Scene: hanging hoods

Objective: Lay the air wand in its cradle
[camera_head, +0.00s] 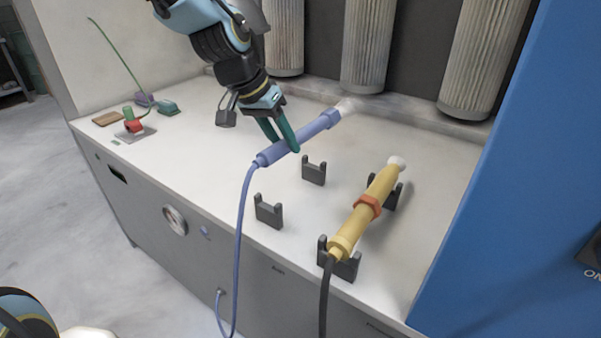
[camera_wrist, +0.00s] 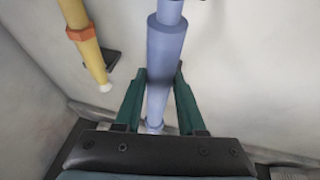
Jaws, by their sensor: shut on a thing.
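The blue air wand (camera_head: 310,131) is held across my gripper (camera_head: 283,143), whose green fingers are shut on its middle. The wand looks raised above the bench, with its pale tip toward the back right. Its blue hose hangs from the near end over the bench's front edge. In the wrist view the wand (camera_wrist: 163,60) runs between my fingers (camera_wrist: 161,95). An empty cradle of two dark forked posts, the near post (camera_head: 268,213) and the far post (camera_head: 313,174), stands right of and below the wand.
A yellow wand (camera_head: 355,222) with an orange collar lies in the forked posts (camera_head: 345,267) to the right, its black hose hanging down. Tall pleated filters (camera_head: 367,45) stand behind. A blue panel (camera_head: 520,190) bounds the right.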

